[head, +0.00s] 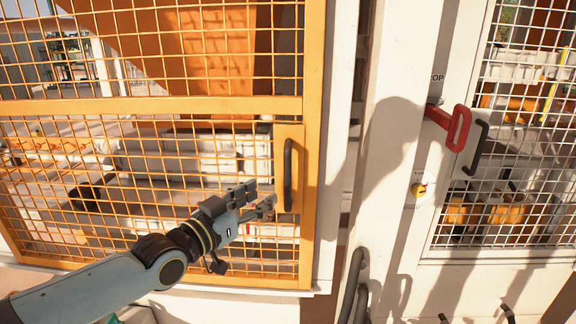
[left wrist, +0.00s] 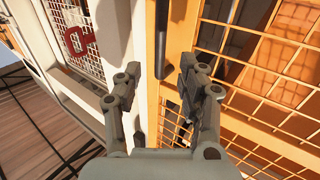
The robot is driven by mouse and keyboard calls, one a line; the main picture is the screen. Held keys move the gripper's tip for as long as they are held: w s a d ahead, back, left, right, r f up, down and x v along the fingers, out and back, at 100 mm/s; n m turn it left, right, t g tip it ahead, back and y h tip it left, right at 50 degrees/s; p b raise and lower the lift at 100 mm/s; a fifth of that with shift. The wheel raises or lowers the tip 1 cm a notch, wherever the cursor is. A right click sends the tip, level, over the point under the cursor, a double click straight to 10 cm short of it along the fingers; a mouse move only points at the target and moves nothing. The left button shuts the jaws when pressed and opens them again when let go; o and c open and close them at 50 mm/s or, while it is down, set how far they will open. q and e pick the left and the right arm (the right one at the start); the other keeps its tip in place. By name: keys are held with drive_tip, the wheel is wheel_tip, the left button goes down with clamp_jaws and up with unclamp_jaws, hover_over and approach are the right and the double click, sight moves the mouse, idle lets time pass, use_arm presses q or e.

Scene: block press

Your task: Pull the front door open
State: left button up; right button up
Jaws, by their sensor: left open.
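The front door is an orange-framed mesh door (head: 150,105) on the left of the head view, and it looks closed. Its black vertical bar handle (head: 287,176) sits on an orange plate near the door's right edge. My left gripper (head: 268,204) is open, at the handle's lower left and in front of the mesh. In the left wrist view the open fingers (left wrist: 160,68) point at the orange frame. I see nothing between the fingers, and no clear contact. My right gripper is out of view.
A white panel (head: 395,150) stands right of the door, with a red handle (head: 458,128) sticking out and a yellow knob (head: 418,190). Further right is a white mesh door (head: 437,225) with a dark handle (head: 475,148). Dark hoses (head: 350,285) stand below.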

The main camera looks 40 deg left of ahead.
sight(285, 180)
use_arm(q)
drive_tip(key=w+b, duration=0.2)
drive_tip(key=w, duration=0.1)
drive_tip(key=w+b, duration=0.4)
drive_tip(key=w, duration=0.1)
drive_tip(key=shift+w+d+f, duration=0.1)
drive_tip(key=shift+w+f, duration=0.2)
drive_tip(key=shift+w, duration=0.05)
drive_tip(key=shift+w+r+b, duration=0.2)
drive_tip(key=shift+w+b, duration=0.35)
drive_tip(key=shift+w, duration=0.2)
drive_tip(key=shift+c, duration=0.4)
clamp_jaws()
drive_tip(key=shift+w+f, duration=0.15)
drive_tip(key=shift+f, duration=0.1)
